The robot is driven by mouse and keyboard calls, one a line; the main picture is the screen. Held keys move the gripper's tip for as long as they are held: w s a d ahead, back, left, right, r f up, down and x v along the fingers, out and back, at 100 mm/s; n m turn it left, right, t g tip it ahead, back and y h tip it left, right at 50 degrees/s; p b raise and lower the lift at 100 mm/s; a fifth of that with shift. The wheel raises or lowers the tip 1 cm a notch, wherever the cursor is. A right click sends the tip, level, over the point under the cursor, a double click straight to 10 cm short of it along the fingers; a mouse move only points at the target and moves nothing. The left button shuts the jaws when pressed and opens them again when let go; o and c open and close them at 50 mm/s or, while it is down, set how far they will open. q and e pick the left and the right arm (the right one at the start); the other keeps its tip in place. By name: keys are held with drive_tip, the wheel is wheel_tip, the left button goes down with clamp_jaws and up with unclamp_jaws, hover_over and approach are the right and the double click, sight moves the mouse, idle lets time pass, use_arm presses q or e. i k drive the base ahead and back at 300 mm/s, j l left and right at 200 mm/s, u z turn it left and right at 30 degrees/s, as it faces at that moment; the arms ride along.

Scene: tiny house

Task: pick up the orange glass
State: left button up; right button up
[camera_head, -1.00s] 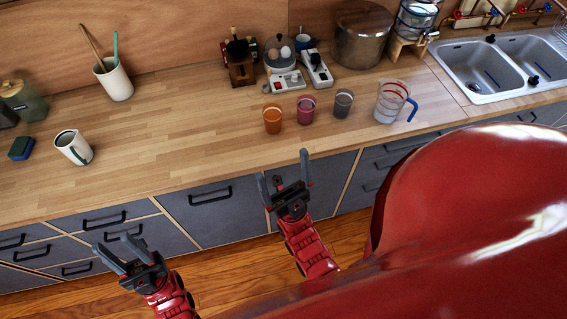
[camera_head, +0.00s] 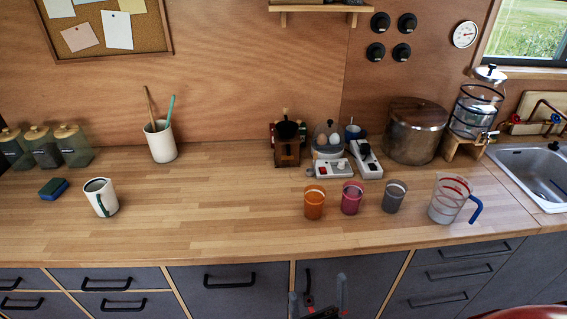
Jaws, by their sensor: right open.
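The orange glass (camera_head: 315,203) stands upright on the wooden counter (camera_head: 220,207), left of a pink glass (camera_head: 352,198) and a dark grey glass (camera_head: 394,197). My right gripper (camera_head: 318,292) shows at the bottom edge of the head view, in front of the drawers and below the counter edge. Its two fingers are apart with nothing between them. It is below and in front of the orange glass, not touching it. My left gripper is out of the frame.
A measuring jug (camera_head: 449,199) with a blue handle stands right of the glasses. Behind them are power strips (camera_head: 335,168), an egg cooker (camera_head: 328,141), a coffee grinder (camera_head: 287,143) and a big pot (camera_head: 415,130). A white mug (camera_head: 101,198) stands left. The counter left of the orange glass is clear.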

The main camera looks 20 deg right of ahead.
sight(314, 196)
drive_tip(key=z, duration=1.35)
drive_tip(key=i+l+z, duration=0.15)
drive_tip(key=i+l, duration=0.2)
drive_tip(key=i, duration=0.1)
